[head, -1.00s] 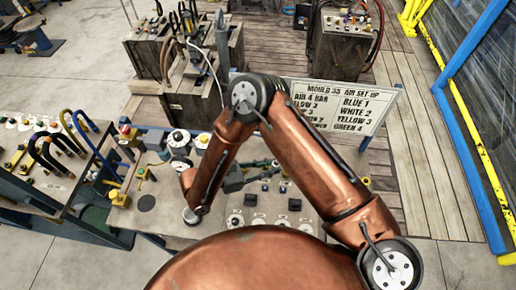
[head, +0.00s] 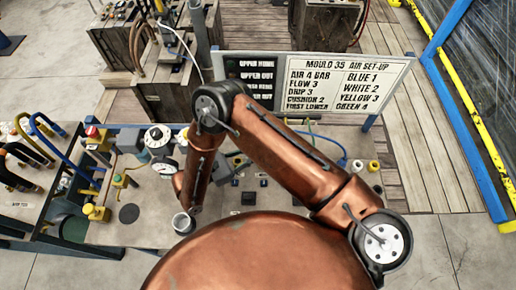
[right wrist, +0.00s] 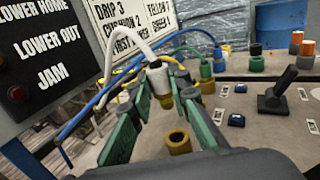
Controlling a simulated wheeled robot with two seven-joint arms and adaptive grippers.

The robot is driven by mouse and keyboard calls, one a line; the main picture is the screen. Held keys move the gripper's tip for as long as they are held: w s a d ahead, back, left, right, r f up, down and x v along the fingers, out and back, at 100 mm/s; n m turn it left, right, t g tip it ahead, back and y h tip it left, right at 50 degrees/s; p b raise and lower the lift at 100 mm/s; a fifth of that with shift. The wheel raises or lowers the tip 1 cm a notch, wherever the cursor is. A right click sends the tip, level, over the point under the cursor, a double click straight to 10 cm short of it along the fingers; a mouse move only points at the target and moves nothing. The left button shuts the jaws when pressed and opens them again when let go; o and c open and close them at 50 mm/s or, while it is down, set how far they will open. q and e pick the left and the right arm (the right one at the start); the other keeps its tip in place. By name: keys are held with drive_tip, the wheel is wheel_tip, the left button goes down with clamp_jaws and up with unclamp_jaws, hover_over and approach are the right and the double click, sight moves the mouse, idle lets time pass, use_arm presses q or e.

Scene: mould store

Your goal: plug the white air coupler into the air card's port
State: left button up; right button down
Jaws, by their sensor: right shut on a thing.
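In the right wrist view, the white air coupler (right wrist: 158,80) has a brass lower end and a white hose curving up and left from it. My right gripper (right wrist: 163,93), with green-faced fingers, is shut on it. An open brass port (right wrist: 178,140) stands on the panel nearer the camera, apart from the coupler. The coupler's lower tip is partly hidden between the fingers. The air card (head: 333,85) in the head view reads "MOULD 35 AIR SET-UP" and lists BLUE 1, WHITE 2, YELLOW 3, GREEN 4. My copper arm covers much of the bench; my left gripper is not in view.
Blue hoses pass at the left. A black lever (right wrist: 277,95) and small blue switches (right wrist: 236,120) are on the panel's right. A dark label board (right wrist: 40,60) rises at the left.

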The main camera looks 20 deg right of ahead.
drive_tip(key=shift+f+b, duration=1.7)
drive_tip(key=shift+f, duration=0.75)
drive_tip(key=shift+r+p, duration=0.1)
drive_tip(key=shift+p, duration=0.4)
drive_tip(key=shift+p, duration=0.4)
drive_tip(key=shift+f, duration=0.65)
drive_tip(key=shift+f, duration=0.15)
